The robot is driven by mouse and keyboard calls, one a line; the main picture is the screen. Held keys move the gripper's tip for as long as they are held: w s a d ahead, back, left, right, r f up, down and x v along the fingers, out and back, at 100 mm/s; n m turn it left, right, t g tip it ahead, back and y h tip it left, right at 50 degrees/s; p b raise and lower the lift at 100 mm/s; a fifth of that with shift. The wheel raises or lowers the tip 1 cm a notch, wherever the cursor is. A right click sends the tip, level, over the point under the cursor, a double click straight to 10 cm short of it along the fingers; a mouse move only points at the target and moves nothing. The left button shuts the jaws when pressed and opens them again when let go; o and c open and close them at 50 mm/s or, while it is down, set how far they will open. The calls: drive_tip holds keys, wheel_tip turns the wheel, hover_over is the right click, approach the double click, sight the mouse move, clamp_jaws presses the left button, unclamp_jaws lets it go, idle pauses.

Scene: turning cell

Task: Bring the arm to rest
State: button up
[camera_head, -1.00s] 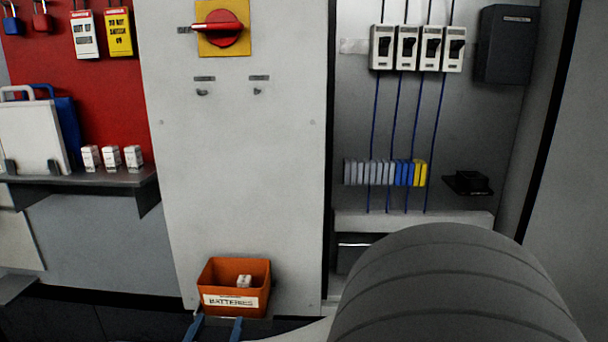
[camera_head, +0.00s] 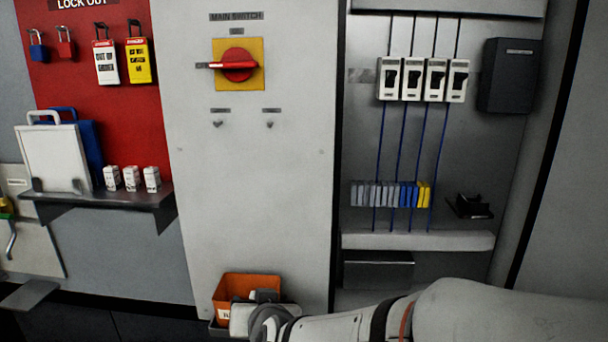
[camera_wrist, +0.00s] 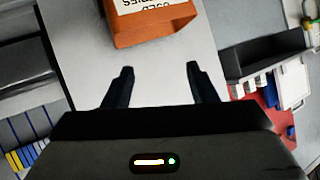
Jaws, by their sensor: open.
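My gripper (camera_wrist: 160,75) shows in the wrist view with its two dark fingers apart and nothing between them. The orange used-batteries bin (camera_wrist: 155,22) is beyond the fingertips, at the top of that view, apart from them. In the head view my arm reaches in from the lower right, and its wrist end covers part of the orange bin (camera_head: 228,287). The fingers are hidden in the head view.
The cabinet door carries a red main switch (camera_head: 238,65) on a yellow plate. Breakers (camera_head: 422,80) and terminal blocks (camera_head: 390,194) sit in the open cabinet at right. A shelf (camera_head: 110,197) with white boxes (camera_head: 132,178) juts out at left.

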drive_tip(key=s+d+r+g+h+p, duration=0.1)
drive_tip(key=s+d+g+p, duration=0.1)
drive_tip(key=d, duration=0.6)
drive_tip(key=s+d+r+g+h+p, duration=0.2)
drive_tip(key=s+d+g, duration=0.2)
drive_tip(key=s+d, duration=0.3)
drive_tip(key=s+d+r+m+g+h+p, duration=0.1)
drive_tip(key=s+d+g+p, duration=0.2)
drive_tip(key=d, duration=0.6)
drive_tip(key=shift+s+r+h, duration=0.35)
drive_tip(key=shift+s+h, duration=0.05)
drive_tip(key=shift+s, duration=0.75)
